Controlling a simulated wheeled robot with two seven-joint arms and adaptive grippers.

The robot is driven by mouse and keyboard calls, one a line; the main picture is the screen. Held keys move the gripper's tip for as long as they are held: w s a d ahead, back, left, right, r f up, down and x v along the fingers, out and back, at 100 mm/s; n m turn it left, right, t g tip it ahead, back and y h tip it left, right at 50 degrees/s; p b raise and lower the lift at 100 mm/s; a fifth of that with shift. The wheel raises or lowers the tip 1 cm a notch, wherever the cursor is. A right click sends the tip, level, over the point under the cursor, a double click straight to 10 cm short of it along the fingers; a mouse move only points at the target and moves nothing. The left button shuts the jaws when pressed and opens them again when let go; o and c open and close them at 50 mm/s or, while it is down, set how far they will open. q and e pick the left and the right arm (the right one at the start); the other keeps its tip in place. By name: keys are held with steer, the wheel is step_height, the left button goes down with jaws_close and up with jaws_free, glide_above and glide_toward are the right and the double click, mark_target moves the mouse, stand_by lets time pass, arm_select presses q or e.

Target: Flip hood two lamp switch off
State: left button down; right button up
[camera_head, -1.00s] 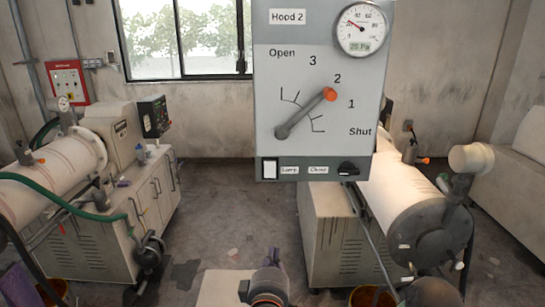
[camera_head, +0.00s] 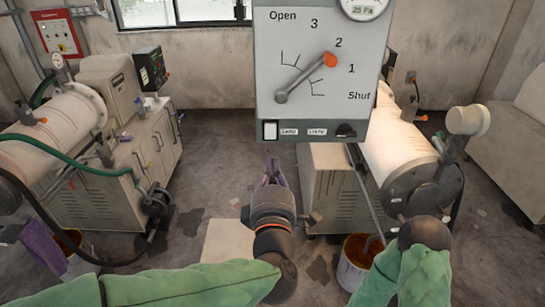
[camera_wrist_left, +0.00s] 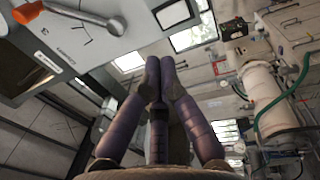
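The hood 2 panel (camera_head: 365,85) is a grey board high in the head view, its title above the frame. At its lower left is a white rocker switch (camera_head: 270,130) beside a small label that seems to read Lamp; I cannot tell its position. My left gripper (camera_head: 273,168), with purple fingers, is below the panel, under the switch and apart from it. In the left wrist view its fingertips (camera_wrist_left: 160,75) are together with nothing between them. The panel (camera_wrist_left: 75,45) shows at upper left there; I cannot make out the switch. My right gripper is not in view.
An orange-tipped lever (camera_head: 306,77) on the panel points between 1 and 2. A black knob (camera_head: 346,130) sits at its lower right and a gauge (camera_head: 365,8) at its top. Milling machines stand left (camera_head: 60,125) and right (camera_head: 405,150).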

mark_target(272, 126)
arm_select(q)
steer(key=w+p, duration=0.1)
steer(key=w, duration=0.3)
steer(key=w+r+p, duration=0.1)
steer(key=w, duration=0.3)
steer(key=w+p, duration=0.1)
steer(key=w, duration=0.3)
steer(key=shift+w+r, duration=0.15)
steer(key=shift+r, duration=0.1)
steer(key=shift+w+r+g+p, duration=0.3)
steer(key=shift+w+r+p, duration=0.05)
steer(key=shift+p, duration=0.4)
steer(key=shift+f, duration=0.25)
steer(key=shift+b, duration=0.3)
